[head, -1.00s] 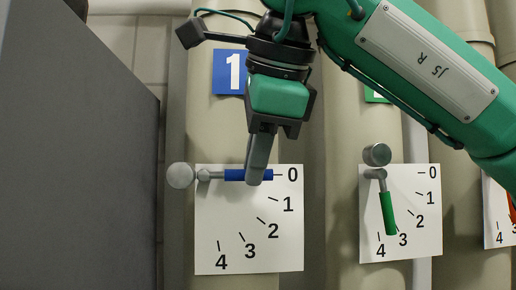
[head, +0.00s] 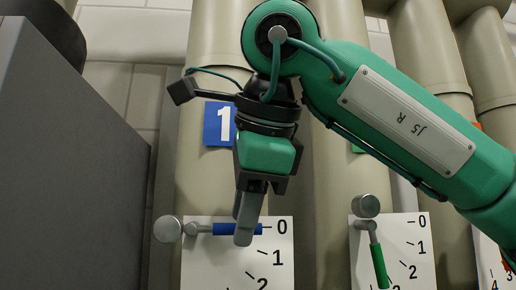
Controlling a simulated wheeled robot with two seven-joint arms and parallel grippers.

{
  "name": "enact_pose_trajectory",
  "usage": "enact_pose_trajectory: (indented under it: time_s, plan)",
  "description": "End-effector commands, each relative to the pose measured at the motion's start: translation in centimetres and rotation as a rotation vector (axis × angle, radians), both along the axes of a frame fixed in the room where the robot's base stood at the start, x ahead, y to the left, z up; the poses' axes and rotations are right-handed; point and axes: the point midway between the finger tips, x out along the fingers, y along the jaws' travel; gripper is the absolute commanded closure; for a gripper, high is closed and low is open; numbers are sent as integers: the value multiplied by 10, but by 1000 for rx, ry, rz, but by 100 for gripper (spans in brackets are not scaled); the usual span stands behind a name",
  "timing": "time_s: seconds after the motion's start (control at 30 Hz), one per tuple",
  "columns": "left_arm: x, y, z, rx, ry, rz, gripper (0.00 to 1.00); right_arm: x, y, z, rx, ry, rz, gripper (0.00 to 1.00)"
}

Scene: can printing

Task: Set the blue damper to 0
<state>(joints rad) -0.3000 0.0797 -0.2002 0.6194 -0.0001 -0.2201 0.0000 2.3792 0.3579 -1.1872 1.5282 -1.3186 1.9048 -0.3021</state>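The blue damper handle (head: 224,229) is on the left dial plate (head: 210,265). It lies level, pointing right at the 0 mark (head: 282,227). Its grey pivot knob (head: 168,229) is at its left end. My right gripper (head: 244,225) points down from above, with its fingers over the blue grip and hiding part of it. The fingers overlap in this view, so I cannot tell if they are open, shut, or touching the handle. My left gripper is out of view.
A blue sign marked 1 (head: 219,124) is on the pipe above the dial. To the right, a green damper handle (head: 379,266) hangs steeply on its own plate (head: 413,262). A dark grey panel (head: 70,190) fills the left side.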

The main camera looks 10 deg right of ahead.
Motion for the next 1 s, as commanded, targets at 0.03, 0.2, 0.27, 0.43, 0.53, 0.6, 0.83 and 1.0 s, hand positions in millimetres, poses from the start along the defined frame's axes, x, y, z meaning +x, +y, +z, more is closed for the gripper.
enact_pose_trajectory:
  time_s: [0.03, 0.2, 0.27, 0.43, 0.53, 0.6, 0.83, 1.0]
  plan:
    - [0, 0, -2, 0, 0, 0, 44, -2, 0, 2, 1, -1, 0, 65]
    - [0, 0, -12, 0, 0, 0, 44, -15, -2, 19, 3, -2, 1, 65]
    - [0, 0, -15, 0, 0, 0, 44, -21, -4, 29, 2, -3, 0, 65]
    - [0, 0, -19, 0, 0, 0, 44, -39, -8, 58, 0, -3, -2, 65]
    - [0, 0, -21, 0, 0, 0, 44, -48, -11, 71, 1, -4, -2, 65]
    - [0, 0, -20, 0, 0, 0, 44, -54, -12, 81, -1, -3, -2, 65]
    - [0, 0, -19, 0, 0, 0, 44, -69, -15, 104, -2, -1, -1, 65]
    - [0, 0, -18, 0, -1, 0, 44, -74, -17, 111, -1, -1, -1, 65]
